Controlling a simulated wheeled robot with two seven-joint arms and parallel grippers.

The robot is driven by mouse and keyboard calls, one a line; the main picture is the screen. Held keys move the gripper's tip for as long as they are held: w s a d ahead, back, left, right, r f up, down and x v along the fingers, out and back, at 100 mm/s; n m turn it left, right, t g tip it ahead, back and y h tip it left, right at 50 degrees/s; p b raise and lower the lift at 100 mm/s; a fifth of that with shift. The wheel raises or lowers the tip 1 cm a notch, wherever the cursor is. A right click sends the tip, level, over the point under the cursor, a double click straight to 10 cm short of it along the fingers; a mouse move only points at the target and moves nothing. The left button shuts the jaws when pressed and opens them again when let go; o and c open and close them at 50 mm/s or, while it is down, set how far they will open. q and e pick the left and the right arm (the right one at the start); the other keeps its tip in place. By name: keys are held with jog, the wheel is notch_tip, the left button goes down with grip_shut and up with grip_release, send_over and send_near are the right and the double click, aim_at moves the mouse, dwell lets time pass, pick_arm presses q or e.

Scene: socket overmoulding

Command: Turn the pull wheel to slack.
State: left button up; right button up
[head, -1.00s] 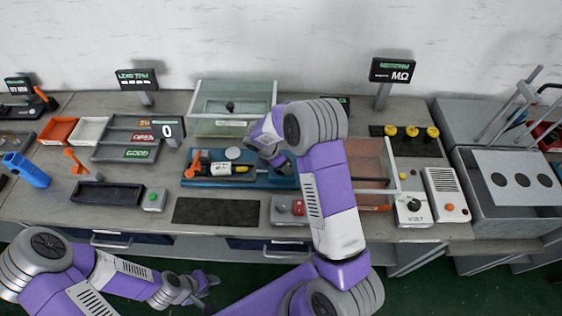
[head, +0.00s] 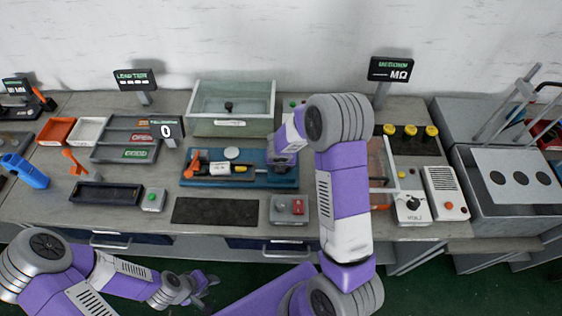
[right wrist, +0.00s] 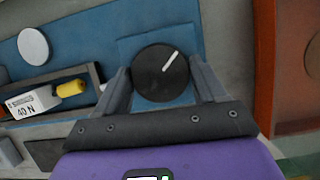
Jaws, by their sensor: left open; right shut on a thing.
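The pull wheel (right wrist: 152,76) is a round black knob with a white pointer line, seen in the right wrist view on the blue fixture. The pointer slants to the upper right in that view. My right gripper (right wrist: 163,84) is shut on the wheel, one finger on each side of it. In the head view the wheel is hidden by my right wrist at the right end of the blue fixture (head: 205,181). My left gripper (head: 205,288) is open and empty, low in the head view in front of the bench, away from the fixture.
A white block marked 40 N (right wrist: 38,101) with a yellow part lies in the fixture, near a pale disc (right wrist: 33,46). A red-and-grey button box (head: 289,210) and a black mat (head: 216,211) lie in front. A clear-walled bin (head: 232,127) stands behind.

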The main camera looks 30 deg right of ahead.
jog(key=n+y+p, duration=0.1)
jog(key=n, duration=0.2)
jog(key=shift+s+d+n+y, duration=0.1)
jog(key=shift+n+y, duration=0.2)
jog(key=n+y+p, duration=0.1)
jog(key=n+p, duration=0.1)
jog(key=n+y+p, duration=0.1)
jog(key=n, duration=0.2)
jog(key=shift+d+n+p, duration=0.1)
jog(key=shift+n+p, duration=0.2)
jog(key=shift+p, duration=0.1)
jog(key=o, duration=1)
jog(key=shift+t, duration=0.3)
jog(key=p+v, duration=0.3)
jog(key=v, duration=0.4)
jog(key=shift+r, duration=0.25)
